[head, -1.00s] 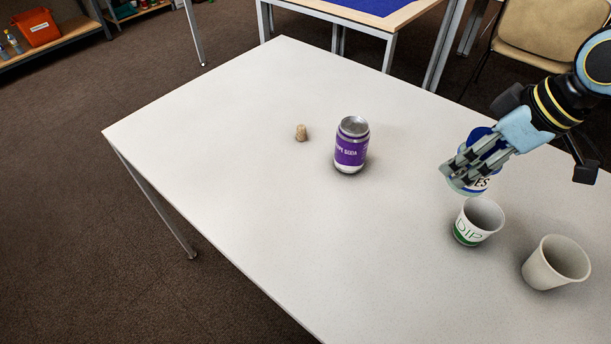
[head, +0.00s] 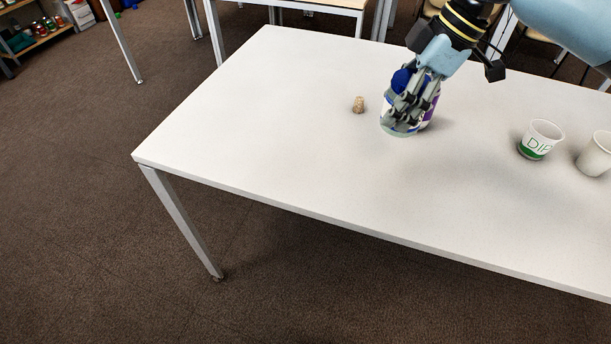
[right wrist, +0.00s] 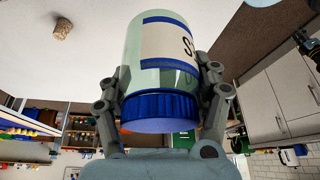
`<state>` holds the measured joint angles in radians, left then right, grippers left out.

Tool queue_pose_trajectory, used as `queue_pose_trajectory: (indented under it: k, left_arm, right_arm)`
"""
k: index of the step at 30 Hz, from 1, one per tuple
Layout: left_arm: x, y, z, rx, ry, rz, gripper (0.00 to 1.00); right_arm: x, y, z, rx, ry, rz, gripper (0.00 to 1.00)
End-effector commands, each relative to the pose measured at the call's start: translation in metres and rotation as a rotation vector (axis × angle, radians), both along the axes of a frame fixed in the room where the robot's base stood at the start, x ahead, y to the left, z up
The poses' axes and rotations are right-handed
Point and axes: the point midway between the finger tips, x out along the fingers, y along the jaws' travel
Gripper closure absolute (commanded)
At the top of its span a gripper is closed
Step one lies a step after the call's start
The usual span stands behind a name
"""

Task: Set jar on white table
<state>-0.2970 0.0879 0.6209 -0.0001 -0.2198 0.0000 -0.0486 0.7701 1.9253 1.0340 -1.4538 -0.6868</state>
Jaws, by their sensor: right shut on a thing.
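The jar (head: 397,128) is pale glass with a blue lid and a white and blue label. It is over the white table (head: 250,130), left of the table's middle. My right gripper (head: 410,100) is shut on it from above. In the right wrist view the jar (right wrist: 162,48) stands between both fingers, its blue lid towards the palm. The jar looks about upright in the head view. I cannot tell whether its base touches the table. My left gripper is not in view.
A purple soda can (head: 433,108) is mostly hidden behind the jar and fingers. A cork (head: 358,105) lies just left of the jar. A green and white cup (head: 540,140) and a plain white cup (head: 597,155) stand to the right. The table's left and front areas are clear.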

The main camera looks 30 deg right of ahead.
Motion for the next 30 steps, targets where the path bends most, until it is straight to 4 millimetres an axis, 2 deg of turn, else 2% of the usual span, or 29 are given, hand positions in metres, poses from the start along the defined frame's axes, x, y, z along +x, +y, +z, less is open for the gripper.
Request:
queue_pose_trajectory:
  k: [7,12,15,22,27,30]
  left_arm:
    - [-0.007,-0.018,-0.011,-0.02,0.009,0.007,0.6]
    - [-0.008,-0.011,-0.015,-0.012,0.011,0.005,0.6]
    - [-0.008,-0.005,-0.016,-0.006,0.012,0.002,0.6]
    - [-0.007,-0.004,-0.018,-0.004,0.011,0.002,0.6]
    - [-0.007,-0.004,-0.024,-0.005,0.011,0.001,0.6]
    - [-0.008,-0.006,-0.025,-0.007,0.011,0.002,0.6]
  right_arm:
    - [0.016,0.048,-0.029,0.015,-0.003,-0.001,0.75]
    - [0.027,0.084,-0.053,0.012,0.0,-0.001,0.75]
    - [0.033,0.098,-0.063,0.007,-0.001,-0.001,0.75]
    - [0.035,0.108,-0.075,0.002,0.001,0.0,0.75]
    - [0.035,0.108,-0.101,0.003,0.002,-0.001,0.75]
    - [0.035,0.108,-0.11,0.003,0.001,0.0,0.75]
